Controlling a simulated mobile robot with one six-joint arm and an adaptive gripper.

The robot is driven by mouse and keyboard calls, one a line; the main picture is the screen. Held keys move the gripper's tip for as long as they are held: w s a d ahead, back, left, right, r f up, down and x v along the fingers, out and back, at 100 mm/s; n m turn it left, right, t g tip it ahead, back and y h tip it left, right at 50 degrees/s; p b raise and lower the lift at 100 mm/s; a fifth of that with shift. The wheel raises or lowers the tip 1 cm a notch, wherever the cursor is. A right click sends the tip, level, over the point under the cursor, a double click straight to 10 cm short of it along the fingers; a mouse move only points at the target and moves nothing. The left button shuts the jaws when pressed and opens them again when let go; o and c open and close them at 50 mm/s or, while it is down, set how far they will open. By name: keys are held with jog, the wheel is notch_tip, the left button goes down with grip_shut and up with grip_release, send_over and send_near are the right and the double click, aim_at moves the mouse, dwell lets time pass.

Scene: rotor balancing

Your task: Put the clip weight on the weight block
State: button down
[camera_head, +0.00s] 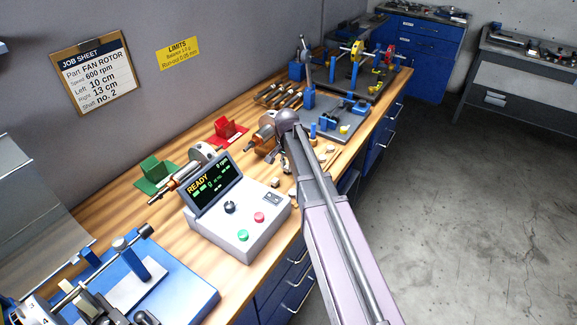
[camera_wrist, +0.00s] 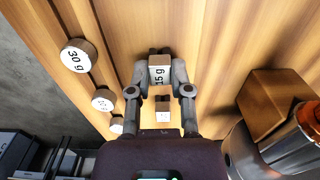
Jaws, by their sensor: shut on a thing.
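In the wrist view, a small block-shaped weight marked 15 g (camera_wrist: 159,75) sits between the fingertips of my gripper (camera_wrist: 160,74). The fingers are shut on its two sides. It is close over the wooden bench top or on it; I cannot tell which. A smaller piece with a pale label (camera_wrist: 163,115) lies nearer, between the finger bases. A plain brown block (camera_wrist: 272,98) stands to the right, apart from my gripper; I cannot tell whether it is the weight block.
Round weights, one marked 30 g (camera_wrist: 78,56), lie left of my gripper. A metal cylinder with an orange band (camera_wrist: 300,130) is close on the right. In the head view, a control box reading READY (camera_head: 238,220) stands on the bench, with red (camera_head: 228,132) and green stands (camera_head: 157,175) behind.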

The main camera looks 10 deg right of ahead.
aim_at(287, 167)
jog(key=shift+f, duration=0.2)
jog(key=c, duration=0.5)
grip_release()
jog(key=shift+c, duration=0.2)
jog(key=shift+r, duration=0.15)
notch_tip(287, 167, up, 12)
jog(key=p, duration=1.2)
jog(key=s+n, duration=0.9)
jog(key=s, duration=1.2)
jog(key=shift+d, duration=0.25)
